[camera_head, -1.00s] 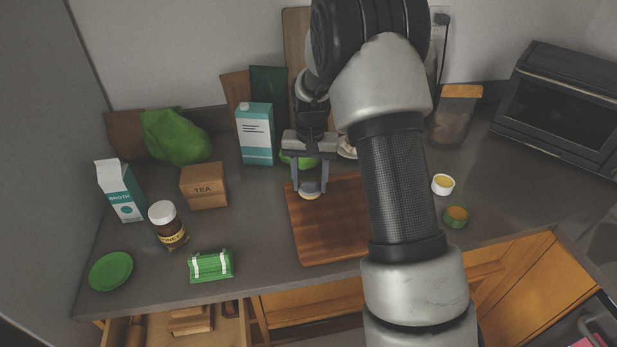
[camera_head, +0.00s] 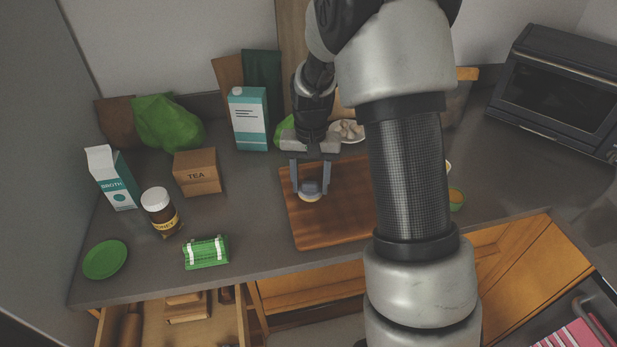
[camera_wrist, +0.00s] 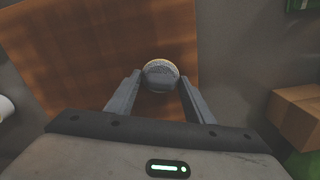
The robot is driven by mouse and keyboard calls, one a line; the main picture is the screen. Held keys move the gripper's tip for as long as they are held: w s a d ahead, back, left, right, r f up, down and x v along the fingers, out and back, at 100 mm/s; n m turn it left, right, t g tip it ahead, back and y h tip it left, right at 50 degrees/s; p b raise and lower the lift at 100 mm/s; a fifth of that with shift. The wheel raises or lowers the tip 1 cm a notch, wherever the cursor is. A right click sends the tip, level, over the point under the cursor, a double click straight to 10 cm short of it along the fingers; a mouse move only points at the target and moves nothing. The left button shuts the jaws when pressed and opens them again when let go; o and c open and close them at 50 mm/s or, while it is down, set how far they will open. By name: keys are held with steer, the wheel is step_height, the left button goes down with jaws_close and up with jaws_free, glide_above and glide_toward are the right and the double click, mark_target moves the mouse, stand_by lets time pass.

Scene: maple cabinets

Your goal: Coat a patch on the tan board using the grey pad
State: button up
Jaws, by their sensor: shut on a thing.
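The tan board (camera_head: 335,228) lies flat on the grey counter and looks reddish brown. It fills much of the wrist view (camera_wrist: 70,60). My gripper (camera_head: 311,188) is shut on the grey pad (camera_head: 310,186), a small round piece with a pale rim below. The pad also shows between the fingertips in the wrist view (camera_wrist: 161,72). It is over the board's back left part, very low; I cannot tell whether it touches the wood. No distinct coated patch can be made out. My arm hides the board's right side.
A tea box (camera_head: 197,172), honey jar (camera_head: 160,211), green packet (camera_head: 206,252) and green plate (camera_head: 105,259) stand left of the board. A teal carton (camera_head: 249,118) and a white bowl (camera_head: 347,131) are behind. An open drawer (camera_head: 185,325) lies below the counter.

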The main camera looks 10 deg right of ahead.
mark_target(314, 204)
steer(key=shift+s+f, duration=0.15)
steer(key=shift+s, duration=1.6)
steer(key=shift+s+r, duration=0.15)
steer(key=shift+s, duration=1.2)
steer(key=shift+s+r, duration=0.1)
steer(key=shift+s, duration=1.2)
steer(key=shift+s+f+b, duration=0.1)
steer(key=shift+s+b, duration=0.25)
steer(key=shift+s, duration=1.45)
steer(key=shift+d+f, duration=0.1)
steer(key=shift+d, duration=1.3)
steer(key=shift+w, duration=3.8)
steer(key=shift+w+p, duration=1.3)
steer(key=shift+w, duration=5.9)
steer(key=shift+d, duration=0.15)
